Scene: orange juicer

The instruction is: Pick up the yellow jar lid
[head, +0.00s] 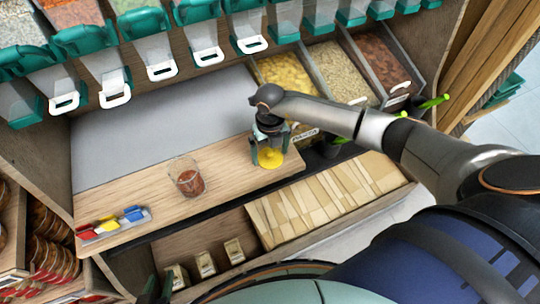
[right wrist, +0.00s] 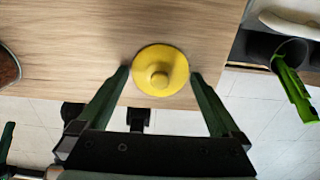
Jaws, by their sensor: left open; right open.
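The yellow jar lid (head: 270,158) lies flat on the wooden counter near its front edge. In the right wrist view the lid (right wrist: 161,70) is round, with a raised knob at its centre facing up. My right gripper (head: 269,153) points down over the lid, fingers open. In the right wrist view the fingertips of this gripper (right wrist: 160,78) sit on either side of the lid, with nothing gripped. I cannot tell whether they touch its rim. My left gripper (head: 156,288) shows only partly at the bottom edge of the head view, open, away from the lid.
A glass jar (head: 187,177) with reddish contents stands left of the lid. A small tray (head: 112,223) with red, yellow and blue items sits at the counter's left end. Bins with scoops (head: 285,75) line the back right. The grey counter surface (head: 150,130) is clear.

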